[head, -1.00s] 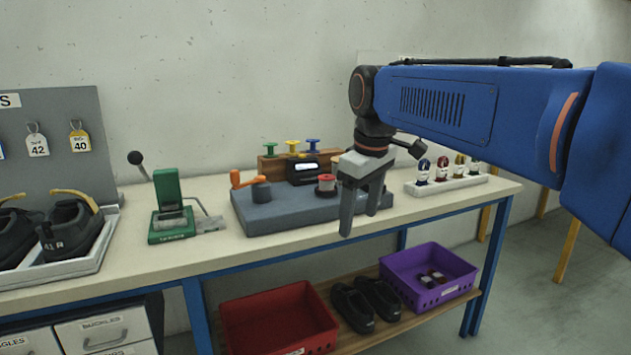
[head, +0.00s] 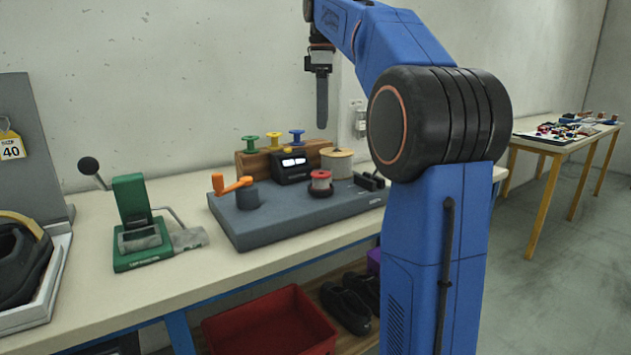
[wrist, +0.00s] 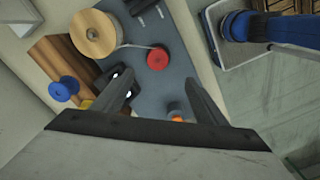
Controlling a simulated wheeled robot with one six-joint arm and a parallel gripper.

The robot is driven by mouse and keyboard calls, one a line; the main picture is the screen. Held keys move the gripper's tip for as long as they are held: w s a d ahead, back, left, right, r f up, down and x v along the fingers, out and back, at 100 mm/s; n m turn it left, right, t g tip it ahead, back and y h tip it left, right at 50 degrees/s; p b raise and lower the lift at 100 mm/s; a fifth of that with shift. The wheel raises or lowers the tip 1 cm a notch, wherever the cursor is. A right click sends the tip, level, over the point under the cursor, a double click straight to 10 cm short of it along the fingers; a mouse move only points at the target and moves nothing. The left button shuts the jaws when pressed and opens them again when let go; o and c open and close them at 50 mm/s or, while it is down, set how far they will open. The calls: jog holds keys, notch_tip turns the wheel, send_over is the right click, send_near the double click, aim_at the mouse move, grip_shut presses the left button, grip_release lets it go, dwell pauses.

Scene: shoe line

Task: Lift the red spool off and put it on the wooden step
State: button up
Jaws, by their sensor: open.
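The red spool (head: 320,180) stands upright on a dark round base on the grey winder block (head: 270,220). From above in the wrist view, the red spool (wrist: 157,59) shows beyond my fingertips, with a pale thread running to the large tan spool (wrist: 92,33). The wooden step (head: 253,163) is at the block's back edge and carries a green spool (head: 250,144), a yellow spool (head: 273,141) and a blue spool (head: 297,136). My gripper (head: 322,100) hangs pointing down, high above the block. In the wrist view my gripper (wrist: 157,84) is open and empty.
A black display box (head: 290,167) stands in front of the step. An orange crank (head: 232,184) is at the block's left. A green lever press (head: 140,223) stands further left. A red crate (head: 270,325) is on the shelf below.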

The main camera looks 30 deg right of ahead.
send_over(322, 173)
jog(key=f, duration=1.1)
jog(key=shift+s+a+f, duration=0.2)
jog(key=shift+s+a, duration=0.05)
jog(key=shift+s, duration=0.15)
jog(key=shift+w+d+f, duration=0.1)
jog(key=shift+w+f, duration=0.05)
jog(key=shift+f, duration=1.25)
jog(key=shift+w+d+f, duration=0.1)
jog(key=shift+w+f, duration=0.05)
jog(key=shift+f, duration=1.2)
jog(key=c, duration=1.3)
jog(key=shift+r, duration=0.1)
